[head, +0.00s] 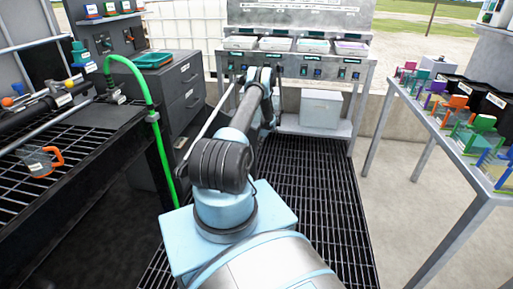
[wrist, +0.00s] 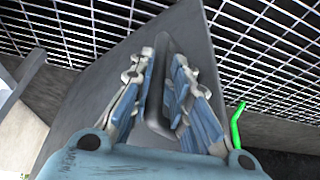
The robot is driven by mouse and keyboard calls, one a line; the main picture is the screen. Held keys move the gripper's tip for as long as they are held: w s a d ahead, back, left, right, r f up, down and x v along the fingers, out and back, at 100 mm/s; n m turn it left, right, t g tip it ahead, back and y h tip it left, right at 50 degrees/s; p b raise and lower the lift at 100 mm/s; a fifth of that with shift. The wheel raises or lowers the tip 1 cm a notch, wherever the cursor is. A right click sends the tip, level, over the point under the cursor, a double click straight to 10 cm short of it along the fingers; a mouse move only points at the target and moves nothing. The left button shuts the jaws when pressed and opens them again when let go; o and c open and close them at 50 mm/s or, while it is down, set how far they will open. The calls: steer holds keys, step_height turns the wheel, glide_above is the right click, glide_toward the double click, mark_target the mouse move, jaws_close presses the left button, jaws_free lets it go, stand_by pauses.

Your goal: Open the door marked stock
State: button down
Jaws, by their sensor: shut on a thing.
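In the wrist view my gripper (wrist: 164,62) has its two blue-padded fingers on either side of a dark grey bar-shaped handle (wrist: 160,95). The handle lies against a plain grey panel (wrist: 100,82). No stock marking can be read on that panel. In the head view my arm reaches forward beside the dark grey cabinet (head: 184,73), which has bar handles on its front. A thin pale edge slants beside the arm there; I cannot tell whether it belongs to a door. The arm hides my fingers in the head view.
A green hose (head: 149,105) hangs left of my arm by a black grated bench (head: 85,150) with an orange-handled cup (head: 42,161). A table of coloured pieces (head: 434,118) stands right. The floor grating is clear.

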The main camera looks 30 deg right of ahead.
steer(key=shift+w+a+r, duration=0.2)
steer(key=shift+w+a, duration=0.2)
steer(key=shift+w, duration=0.25)
steer(key=c, duration=1.7)
jaws_free()
steer(key=shift+o, duration=0.2)
steer(key=shift+s, duration=0.15)
steer(key=v, duration=1.2)
steer(key=shift+s+d+f, duration=0.15)
steer(key=shift+d+f, duration=0.05)
steer(key=shift+c, duration=0.2)
